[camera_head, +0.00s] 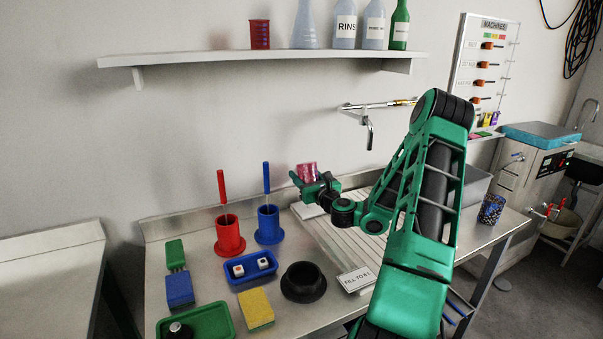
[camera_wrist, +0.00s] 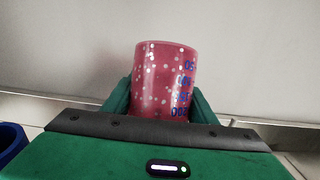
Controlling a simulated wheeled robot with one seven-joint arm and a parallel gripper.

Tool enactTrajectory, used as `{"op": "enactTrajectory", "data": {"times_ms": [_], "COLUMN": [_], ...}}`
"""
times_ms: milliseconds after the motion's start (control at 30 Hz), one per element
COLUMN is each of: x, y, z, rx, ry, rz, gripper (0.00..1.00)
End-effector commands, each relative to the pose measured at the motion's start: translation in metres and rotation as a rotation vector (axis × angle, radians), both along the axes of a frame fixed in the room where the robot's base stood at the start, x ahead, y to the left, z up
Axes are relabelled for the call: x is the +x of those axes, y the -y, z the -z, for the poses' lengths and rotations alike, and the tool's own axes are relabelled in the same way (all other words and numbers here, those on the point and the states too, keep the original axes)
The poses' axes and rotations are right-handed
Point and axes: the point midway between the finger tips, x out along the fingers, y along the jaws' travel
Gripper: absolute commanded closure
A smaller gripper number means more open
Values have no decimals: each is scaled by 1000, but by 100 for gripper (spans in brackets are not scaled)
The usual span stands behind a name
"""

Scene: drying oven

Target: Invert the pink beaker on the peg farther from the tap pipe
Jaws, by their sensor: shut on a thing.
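The pink beaker (camera_head: 307,170) is held above the back of the counter, in front of the wall. My gripper (camera_head: 308,184) is shut on it. In the wrist view the speckled pink beaker (camera_wrist: 158,80) stands between the green fingers (camera_wrist: 160,103), roughly upright in line, and its blue figures look upside down. The tap pipe (camera_head: 369,132) comes out of the wall to the right of the beaker and higher. A white base (camera_head: 307,211) shows under my gripper. I cannot make out the pegs; my gripper and arm cover part of that area.
A red holder (camera_head: 229,236) and a blue holder (camera_head: 268,225) with upright brushes stand left of my gripper. A shelf (camera_head: 270,58) with bottles hangs above.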

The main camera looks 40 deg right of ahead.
Motion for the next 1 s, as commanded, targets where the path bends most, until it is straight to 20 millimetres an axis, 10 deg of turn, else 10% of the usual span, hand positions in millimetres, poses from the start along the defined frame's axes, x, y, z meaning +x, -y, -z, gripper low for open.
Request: {"op": "enactTrajectory", "data": {"times_ms": [1000], "x": [-1], "y": [1], "z": [49], "rx": [-1], "ry": [0], "rz": [2], "gripper": [76]}}
